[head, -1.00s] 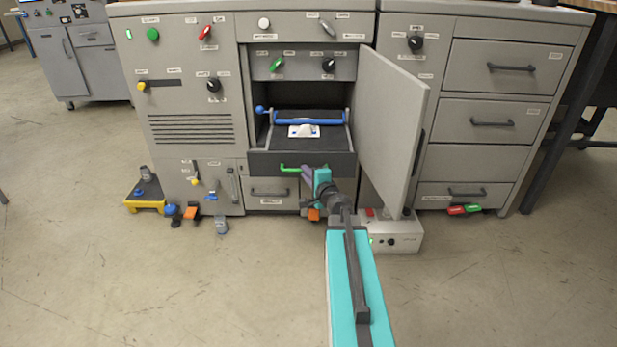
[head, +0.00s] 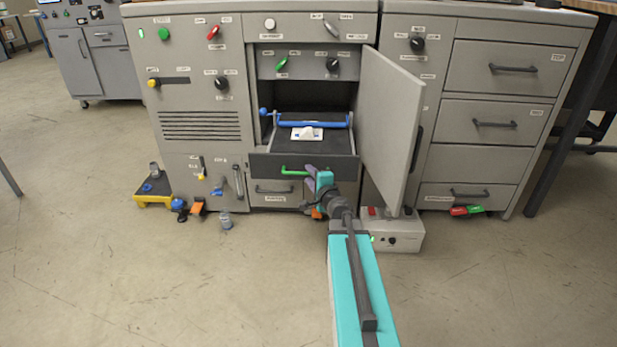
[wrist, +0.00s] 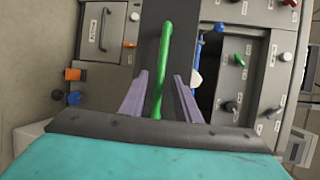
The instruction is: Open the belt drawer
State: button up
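The drawer with the green handle (head: 303,171) is pulled out of the open bay in the middle cabinet. Its dark front (head: 262,166) stands forward, and its tray carries a blue bar (head: 325,124) and a white piece (head: 306,134). My gripper (head: 309,175) is at the right part of this handle. In the wrist view my gripper (wrist: 161,97) is open, with a finger on each side of the green handle (wrist: 161,65) and gaps showing. Below is a closed drawer with a dark handle (head: 274,190), partly hidden by my gripper. I cannot read which label names the belt drawer.
An open cabinet door (head: 387,130) stands just right of the bay. A light box (head: 391,234) sits on the floor below it. A yellow-edged platform (head: 153,199) and small loose parts lie at left. Closed drawers (head: 494,124) fill the right cabinet. The front floor is clear.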

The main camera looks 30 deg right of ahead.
jog(key=shift+w+a, duration=0.15)
jog(key=shift+a, duration=0.1)
jog(key=shift+v, duration=1.25)
jog(key=shift+a+r+p, duration=0.1)
jog(key=shift+r+p, duration=0.05)
jog(key=shift+p, duration=0.25)
jog(key=shift+s+p, duration=0.25)
jog(key=shift+p, duration=0.45)
jog(key=p+v, duration=0.1)
jog(key=p, duration=0.3)
jog(key=shift+s+a+r, duration=0.1)
jog(key=shift+s, duration=0.15)
jog(key=shift+s+p, duration=0.1)
jog(key=shift+p, duration=0.3)
